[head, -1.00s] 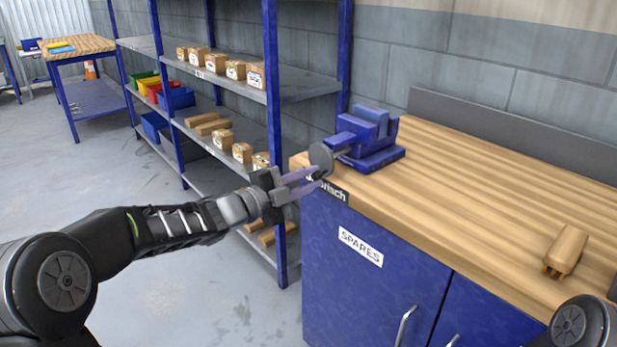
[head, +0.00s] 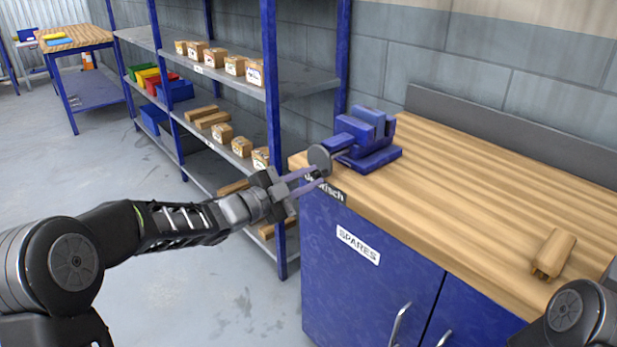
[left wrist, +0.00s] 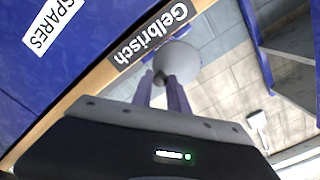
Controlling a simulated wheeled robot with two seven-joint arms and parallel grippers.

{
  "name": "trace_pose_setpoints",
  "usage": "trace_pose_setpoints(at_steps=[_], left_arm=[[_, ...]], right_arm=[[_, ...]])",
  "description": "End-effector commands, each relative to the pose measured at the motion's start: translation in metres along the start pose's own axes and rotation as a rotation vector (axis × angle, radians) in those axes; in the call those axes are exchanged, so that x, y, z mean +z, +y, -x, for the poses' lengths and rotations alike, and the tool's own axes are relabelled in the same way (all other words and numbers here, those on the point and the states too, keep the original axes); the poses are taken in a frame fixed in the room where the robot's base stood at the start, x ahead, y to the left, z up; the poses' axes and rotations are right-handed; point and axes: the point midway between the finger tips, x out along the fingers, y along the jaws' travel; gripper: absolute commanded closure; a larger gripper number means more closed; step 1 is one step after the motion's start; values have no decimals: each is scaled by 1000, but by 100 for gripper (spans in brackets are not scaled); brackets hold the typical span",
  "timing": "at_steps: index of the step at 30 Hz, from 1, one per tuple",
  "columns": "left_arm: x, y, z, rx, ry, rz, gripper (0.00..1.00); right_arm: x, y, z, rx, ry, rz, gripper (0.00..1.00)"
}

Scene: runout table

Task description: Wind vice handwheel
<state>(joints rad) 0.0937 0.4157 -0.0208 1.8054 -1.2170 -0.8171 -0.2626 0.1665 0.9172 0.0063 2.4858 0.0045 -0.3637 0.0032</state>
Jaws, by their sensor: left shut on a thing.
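The blue vice (head: 365,140) is mounted on the left end of the wooden bench top. Its grey round handwheel (head: 320,158) faces left, beyond the bench edge. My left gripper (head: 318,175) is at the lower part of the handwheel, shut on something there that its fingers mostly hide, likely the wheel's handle. In the left wrist view the grey handwheel (left wrist: 178,60) sits right at the tips of the two fingers (left wrist: 165,88). The fingers are a little apart. My right gripper is out of view; only part of my right arm shows at the lower right.
The bench top (head: 470,180) has a wooden brush-like block (head: 553,254) near its front edge. Below is a blue cabinet (head: 350,290) labelled SPARES. Blue shelving (head: 272,100) with small boxes and bins stands close behind my left arm. Open floor (head: 190,290) lies to the left.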

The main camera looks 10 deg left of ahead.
Motion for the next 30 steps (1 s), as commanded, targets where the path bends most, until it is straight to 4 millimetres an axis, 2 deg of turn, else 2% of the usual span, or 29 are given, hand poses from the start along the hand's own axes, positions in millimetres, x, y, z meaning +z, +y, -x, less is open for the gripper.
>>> trace_pose_setpoints(at_steps=[12,25,30], left_arm=[[-9,-9,0,0,0,238,100],[-7,-7,0,-1,2,296,100],[-10,-10,0,-1,1,344,100]], right_arm=[[-2,-13,36,0,0,0,64],[-2,-14,39,0,0,0,64],[-2,-18,48,0,0,0,64]])
